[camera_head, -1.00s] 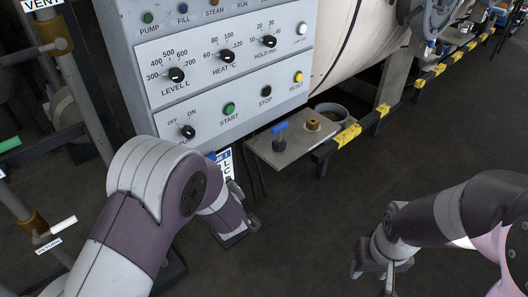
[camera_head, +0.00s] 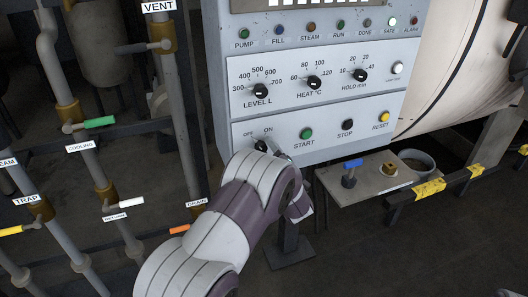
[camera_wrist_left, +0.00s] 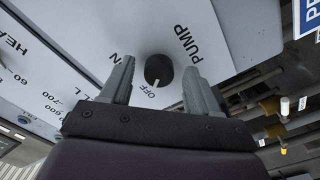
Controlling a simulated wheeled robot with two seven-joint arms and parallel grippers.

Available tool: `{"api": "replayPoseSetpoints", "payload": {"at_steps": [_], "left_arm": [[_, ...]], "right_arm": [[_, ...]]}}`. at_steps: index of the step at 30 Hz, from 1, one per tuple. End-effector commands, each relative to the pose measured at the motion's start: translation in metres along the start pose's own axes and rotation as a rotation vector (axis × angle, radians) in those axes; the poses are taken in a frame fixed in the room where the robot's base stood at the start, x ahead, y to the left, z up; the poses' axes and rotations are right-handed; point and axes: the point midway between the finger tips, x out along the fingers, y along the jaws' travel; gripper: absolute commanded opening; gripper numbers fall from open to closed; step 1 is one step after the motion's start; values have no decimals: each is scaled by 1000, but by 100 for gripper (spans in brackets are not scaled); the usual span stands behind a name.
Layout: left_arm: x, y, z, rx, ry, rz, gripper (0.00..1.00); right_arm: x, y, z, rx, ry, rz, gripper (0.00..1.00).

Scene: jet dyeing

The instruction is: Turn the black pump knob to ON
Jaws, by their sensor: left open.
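The black pump knob (camera_head: 261,146) sits at the lower left of the grey control panel (camera_head: 375,108), under the OFF and ON labels. In the left wrist view the knob (camera_wrist_left: 158,70) is round, and its white mark points at OFF. My left gripper (camera_wrist_left: 158,77) is open, with one finger on each side of the knob; I see gaps between the fingers and the knob. In the head view my left gripper (camera_head: 281,153) is at the panel beside the knob, mostly hidden by my arm. My right gripper is not in view.
The green START button (camera_head: 306,134), black STOP button (camera_head: 347,125) and yellow RESET button (camera_head: 383,117) are right of the knob. The level knob (camera_head: 260,91) is above it. Pipes with a green-handled valve (camera_head: 98,122) stand to the left.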

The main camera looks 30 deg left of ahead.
Motion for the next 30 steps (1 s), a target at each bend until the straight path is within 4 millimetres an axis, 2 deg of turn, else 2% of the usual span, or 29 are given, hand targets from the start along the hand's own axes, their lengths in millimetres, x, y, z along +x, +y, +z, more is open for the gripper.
{"api": "replayPoseSetpoints", "payload": {"at_steps": [3,9,10,15,23,30], "left_arm": [[6,0,0,0,0,0,61],[7,0,0,0,-1,1,61],[7,0,0,0,-1,1,58],[6,0,0,0,-1,1,5],[6,0,0,18,-1,0,5],[6,1,-1,125,-2,0,5]], "right_arm": [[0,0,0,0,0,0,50],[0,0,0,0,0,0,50],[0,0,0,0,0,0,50],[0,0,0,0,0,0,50],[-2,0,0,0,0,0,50],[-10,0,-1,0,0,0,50]]}}
